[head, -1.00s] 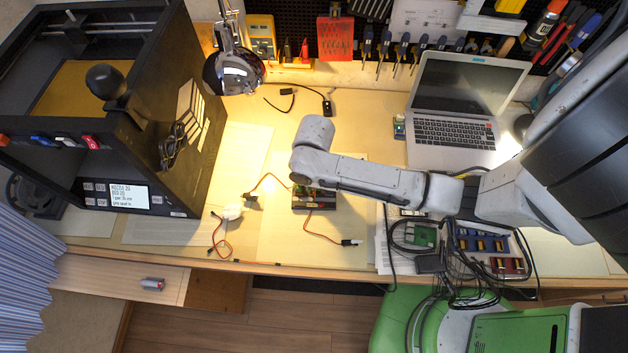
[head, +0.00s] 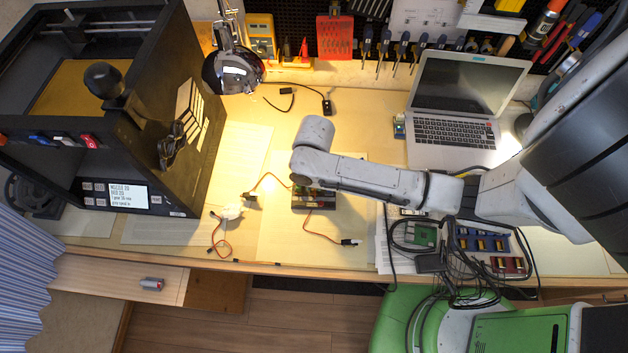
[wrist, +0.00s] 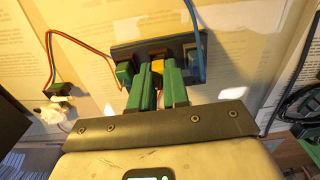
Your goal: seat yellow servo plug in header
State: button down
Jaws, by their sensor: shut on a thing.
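In the wrist view my gripper (wrist: 159,75) has its green fingers close together, shut on the small yellow servo plug (wrist: 157,68). The plug is mostly hidden by the fingers. It is at the dark header block (wrist: 128,49), near the middle of the block; I cannot tell how deep it sits. In the head view the header block (head: 328,203) lies on the lit desk beneath my arm, which hides most of the gripper and the plug.
In the wrist view a green piece (wrist: 125,72) is at the block's left end, and a blue lead (wrist: 191,35) crosses its right end. A laptop (head: 455,118) and printer (head: 110,100) flank the desk.

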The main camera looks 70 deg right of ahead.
jog(key=shift+f, duration=0.45)
jog(key=c, duration=1)
grip_release()
jog(key=shift+c, duration=0.2)
jog(key=shift+r, duration=0.15)
jog(key=shift+r, duration=2.4)
jog(key=shift+f, duration=0.1)
